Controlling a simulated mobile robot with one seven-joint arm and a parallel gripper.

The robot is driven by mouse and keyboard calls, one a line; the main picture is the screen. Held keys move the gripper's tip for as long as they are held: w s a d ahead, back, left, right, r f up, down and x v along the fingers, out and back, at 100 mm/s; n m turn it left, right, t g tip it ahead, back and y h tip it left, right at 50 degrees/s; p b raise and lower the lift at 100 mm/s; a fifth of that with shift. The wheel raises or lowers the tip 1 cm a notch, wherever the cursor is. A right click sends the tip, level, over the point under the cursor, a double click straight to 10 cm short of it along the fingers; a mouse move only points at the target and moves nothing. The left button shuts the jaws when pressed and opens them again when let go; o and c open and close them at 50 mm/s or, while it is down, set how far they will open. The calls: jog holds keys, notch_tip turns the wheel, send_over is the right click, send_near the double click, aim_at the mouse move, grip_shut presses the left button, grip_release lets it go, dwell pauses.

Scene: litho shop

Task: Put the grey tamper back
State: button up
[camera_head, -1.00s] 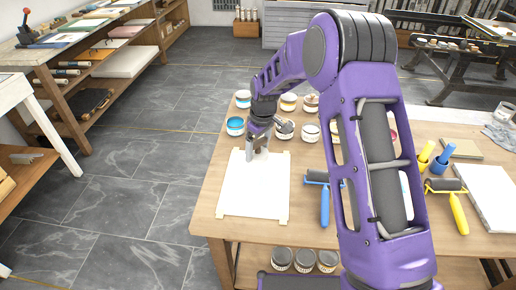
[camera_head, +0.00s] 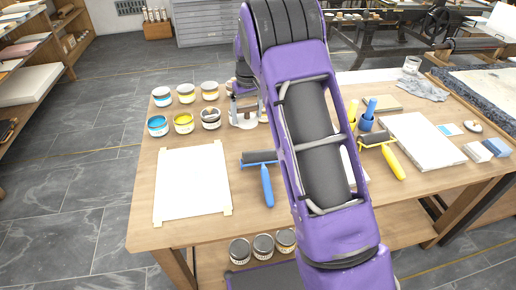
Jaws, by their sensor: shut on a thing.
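My gripper (camera_head: 245,118) is partly behind my own arm, near the back middle of the table, just right of the ink jars. It is shut on a small greyish thing, which I take to be the grey tamper; its shape is mostly hidden and hard to tell from the fingers. A blue tamper (camera_head: 368,108) and a yellow tamper (camera_head: 353,110) stand upright together right of my arm. I cannot make out a separate free spot beside them.
Several ink jars (camera_head: 183,123) stand left of my gripper. A white sheet (camera_head: 192,185) lies front left. A blue-handled roller (camera_head: 266,183) lies near my arm. A yellow-handled roller (camera_head: 393,162) and white slab (camera_head: 422,140) lie right. Bare wood surrounds the sheet.

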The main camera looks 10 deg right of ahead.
aim_at(255, 111)
jog(key=shift+w+d+r+m, duration=0.15)
jog(key=shift+d+m, duration=0.15)
jog(key=shift+d, duration=0.45)
jog(key=shift+d+f, duration=0.25)
jog(key=shift+d, duration=0.05)
notch_tip(255, 111, down, 9)
jog(key=shift+f+b, duration=0.15)
jog(key=shift+b, duration=0.7)
jog(key=shift+f, duration=0.1)
jog(key=o, duration=1.4)
jog(key=r, duration=0.4)
jog(key=s+r+p, duration=0.1)
jog(key=r, duration=0.7)
jog(key=shift+s+d+p, duration=0.1)
jog(key=shift+s+p, duration=0.1)
jog(key=shift+p, duration=0.1)
